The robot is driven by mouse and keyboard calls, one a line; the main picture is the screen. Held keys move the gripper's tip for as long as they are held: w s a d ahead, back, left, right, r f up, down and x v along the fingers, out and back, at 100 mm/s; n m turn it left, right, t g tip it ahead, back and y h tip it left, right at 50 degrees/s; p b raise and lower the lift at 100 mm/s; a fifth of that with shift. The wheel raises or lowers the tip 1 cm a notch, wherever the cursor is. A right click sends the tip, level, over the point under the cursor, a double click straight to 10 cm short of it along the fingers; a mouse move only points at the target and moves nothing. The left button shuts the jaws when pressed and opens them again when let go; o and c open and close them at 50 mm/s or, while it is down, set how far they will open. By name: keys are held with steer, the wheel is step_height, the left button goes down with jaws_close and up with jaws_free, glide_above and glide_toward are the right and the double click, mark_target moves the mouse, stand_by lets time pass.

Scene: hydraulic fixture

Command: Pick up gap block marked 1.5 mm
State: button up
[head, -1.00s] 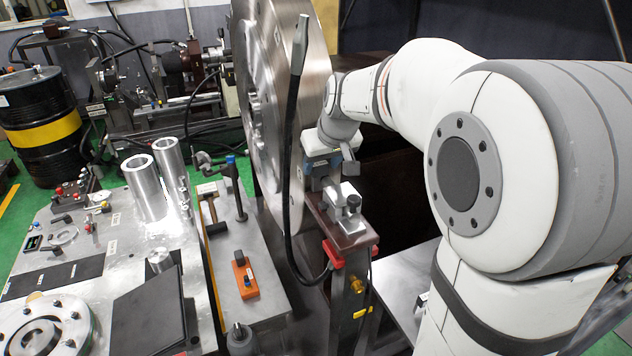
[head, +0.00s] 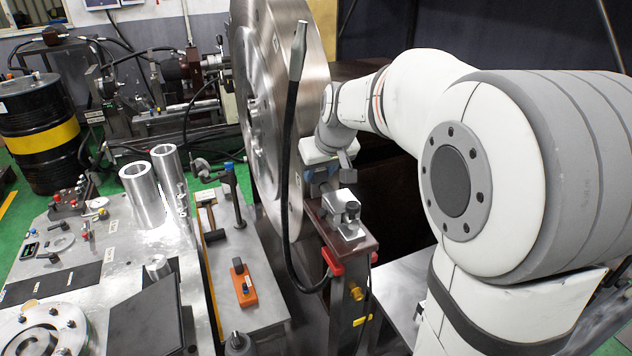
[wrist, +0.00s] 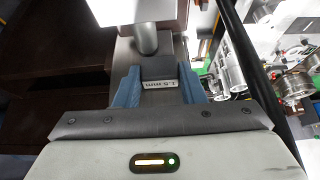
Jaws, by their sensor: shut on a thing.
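The gap block marked 1.5 mm (wrist: 160,72) is a dark grey block with a white label that appears upside down in the wrist view. My gripper (wrist: 160,90) has its two blue fingers shut on the block, one on each side. In the head view my gripper (head: 317,178) is at the narrow brown stand beside the large steel disc, behind a metal clamp block. The gap block cannot be made out in the head view. Whether it still touches the surface beneath it cannot be told.
The metal clamp block (head: 342,212) stands on the brown stand (head: 352,247) close in front of my gripper. The large steel disc (head: 285,80) rises just to the left. A black hose (head: 287,150) hangs before the disc. An orange tool (head: 243,285) lies on the lower left table.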

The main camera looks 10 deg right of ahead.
steer(key=shift+r+p, duration=1.7)
steer(key=shift+r, duration=1.3)
steer(key=shift+s, duration=0.1)
